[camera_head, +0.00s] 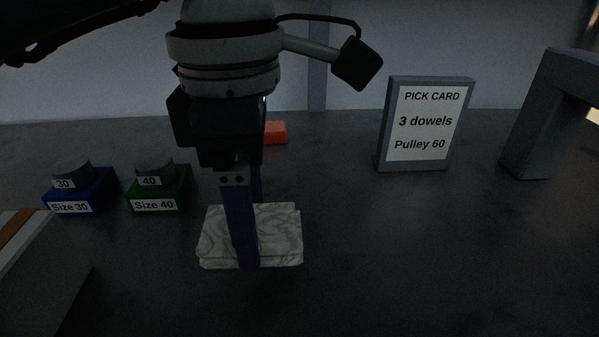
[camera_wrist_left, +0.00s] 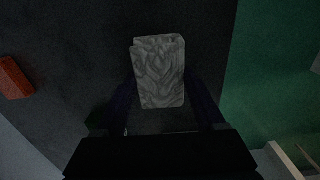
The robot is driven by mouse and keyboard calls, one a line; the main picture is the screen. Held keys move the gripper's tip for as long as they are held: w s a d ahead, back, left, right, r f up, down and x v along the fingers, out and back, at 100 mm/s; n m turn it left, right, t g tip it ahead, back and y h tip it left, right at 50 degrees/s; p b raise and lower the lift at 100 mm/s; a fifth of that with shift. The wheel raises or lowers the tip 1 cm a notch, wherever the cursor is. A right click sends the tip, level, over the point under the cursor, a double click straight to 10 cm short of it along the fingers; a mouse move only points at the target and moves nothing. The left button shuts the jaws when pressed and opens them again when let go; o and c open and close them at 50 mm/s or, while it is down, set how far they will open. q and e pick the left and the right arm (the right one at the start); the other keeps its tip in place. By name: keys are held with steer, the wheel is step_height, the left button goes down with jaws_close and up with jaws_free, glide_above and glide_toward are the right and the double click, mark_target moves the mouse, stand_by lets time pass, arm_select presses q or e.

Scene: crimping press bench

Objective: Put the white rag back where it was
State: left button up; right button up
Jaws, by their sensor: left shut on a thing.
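The white rag (camera_head: 282,235), folded flat and marbled with grey, is low over or on the dark bench top in the middle of the head view. It also shows in the left wrist view (camera_wrist_left: 159,72). My left gripper (camera_head: 249,240) points down and is shut on the rag, with one finger in front of it and the other mostly hidden behind. In the left wrist view the fingers (camera_wrist_left: 164,105) flank the rag's near end. I cannot tell whether the rag touches the bench. My right gripper is not in view.
A blue Size 30 block (camera_head: 81,192) and a green Size 40 block (camera_head: 160,190) stand left. An orange-red block (camera_head: 275,132) lies behind my gripper. The pick card (camera_head: 425,124) and a grey frame (camera_head: 541,120) stand right. The bench front right is clear.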

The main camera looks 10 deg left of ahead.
arm_select(q)
steer(key=shift+f, duration=2.15)
steer(key=shift+f+b, duration=0.2)
steer(key=shift+b, duration=0.15)
steer(key=o, duration=1.3)
steer(key=shift+r, duration=0.1)
step_height(320, 180, up, 12)
steer(key=shift+r, duration=0.15)
